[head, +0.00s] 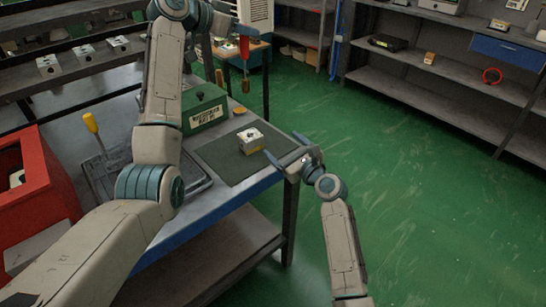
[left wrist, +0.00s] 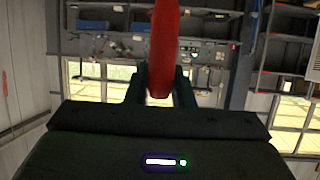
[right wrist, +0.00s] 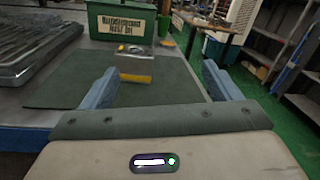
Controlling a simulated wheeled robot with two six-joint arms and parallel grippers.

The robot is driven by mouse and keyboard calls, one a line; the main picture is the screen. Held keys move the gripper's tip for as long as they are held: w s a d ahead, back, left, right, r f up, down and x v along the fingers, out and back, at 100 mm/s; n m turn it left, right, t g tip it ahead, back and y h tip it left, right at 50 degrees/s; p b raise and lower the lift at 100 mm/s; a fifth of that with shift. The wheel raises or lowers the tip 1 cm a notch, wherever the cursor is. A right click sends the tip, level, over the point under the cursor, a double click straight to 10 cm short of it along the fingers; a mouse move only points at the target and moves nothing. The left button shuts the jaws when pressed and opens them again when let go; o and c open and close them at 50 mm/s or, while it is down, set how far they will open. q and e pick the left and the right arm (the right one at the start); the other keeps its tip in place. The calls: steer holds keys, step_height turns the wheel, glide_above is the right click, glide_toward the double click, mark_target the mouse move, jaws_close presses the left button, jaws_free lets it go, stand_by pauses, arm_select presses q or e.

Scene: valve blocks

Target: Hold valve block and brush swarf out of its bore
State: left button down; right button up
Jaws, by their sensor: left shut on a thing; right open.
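The valve block (head: 250,140), pale with a yellow lower part, sits on the dark mat (head: 226,160). My left gripper (head: 242,36) is raised beyond the table's far side, shut on the red handle of a brush (head: 244,48). The brush hangs upright, brown end down, apart from the block. In the left wrist view the red handle (left wrist: 163,50) stands between the fingers. My right gripper (head: 284,150) is open and empty at the mat's right edge, beside the block.
A green labelled box (head: 205,108) stands behind the mat. A dark tray (head: 100,180) and an upright yellow handle (head: 91,123) are to the left, by a red bin (head: 45,190). Shelves (head: 440,100) stand at right. Green floor right of the table is clear.

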mark_target(255, 140)
steer(key=a+f+m, duration=0.1)
steer(key=s+a+f+m, duration=0.1)
steer(key=a, duration=0.1)
steer(key=shift+a, duration=0.1)
steer(key=shift+a+m, duration=0.25)
steer(key=shift+m, duration=0.05)
steer(key=x, duration=1.1)
steer(key=shift+w+a+f, duration=0.25)
steer(key=shift+w+a, duration=0.05)
steer(key=shift+a, duration=0.05)
steer(key=c, duration=1.4)
arm_select(q)
step_height(255, 140, down, 8)
steer(key=m+g+h, duration=0.1)
steer(key=m+g, duration=0.3)
steer(key=shift+g+h, duration=0.3)
steer(key=shift+h, duration=0.1)
steer(key=shift+m+g, duration=0.4)
steer(key=shift+s+f, duration=0.1)
steer(key=shift+f, duration=2.7)
